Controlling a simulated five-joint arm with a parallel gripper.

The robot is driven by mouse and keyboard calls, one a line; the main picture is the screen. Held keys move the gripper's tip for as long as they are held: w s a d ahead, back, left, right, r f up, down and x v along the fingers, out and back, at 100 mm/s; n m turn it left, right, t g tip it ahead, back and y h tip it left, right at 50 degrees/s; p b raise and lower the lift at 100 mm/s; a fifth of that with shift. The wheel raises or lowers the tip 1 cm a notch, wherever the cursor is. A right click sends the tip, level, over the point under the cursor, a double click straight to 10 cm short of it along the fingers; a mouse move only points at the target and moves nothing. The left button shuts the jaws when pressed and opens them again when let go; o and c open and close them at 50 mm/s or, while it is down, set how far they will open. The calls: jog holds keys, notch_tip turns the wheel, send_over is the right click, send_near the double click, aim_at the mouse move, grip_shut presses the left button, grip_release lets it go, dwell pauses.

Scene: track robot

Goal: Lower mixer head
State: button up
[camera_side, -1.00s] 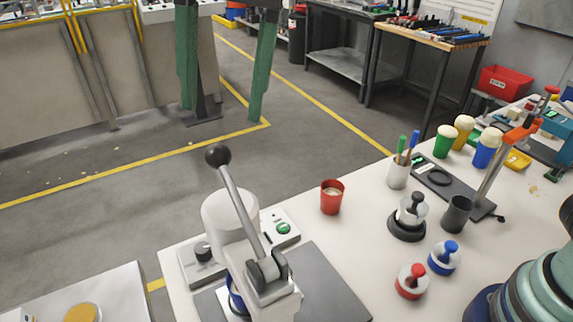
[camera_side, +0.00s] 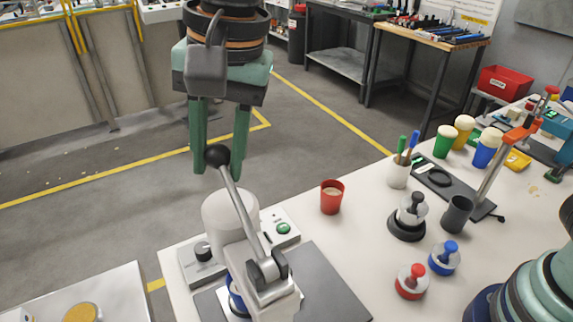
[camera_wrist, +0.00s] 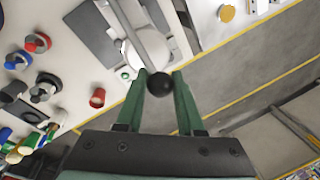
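The mixer (camera_side: 268,292) stands on the white table with a pale rounded head (camera_side: 225,212). A grey lever (camera_side: 240,212) leans up and left from its pivot and ends in a black ball knob (camera_side: 217,155). My gripper (camera_side: 220,172) points down from above, its two green fingers apart. In the wrist view, the knob (camera_wrist: 160,84) lies between the fingertips (camera_wrist: 160,76), with little gap on either side; contact cannot be told. The mixer's lower part is partly hidden behind its lever and body.
A red cup (camera_side: 332,198) stands right of the mixer. A control panel with a green button (camera_side: 283,228) and a dark knob (camera_side: 203,250) lies behind it. Red (camera_side: 411,283) and blue (camera_side: 445,258) knobbed pieces and a dark cup (camera_side: 457,214) stand further right.

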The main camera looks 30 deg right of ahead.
grip_shut()
dwell(1.1)
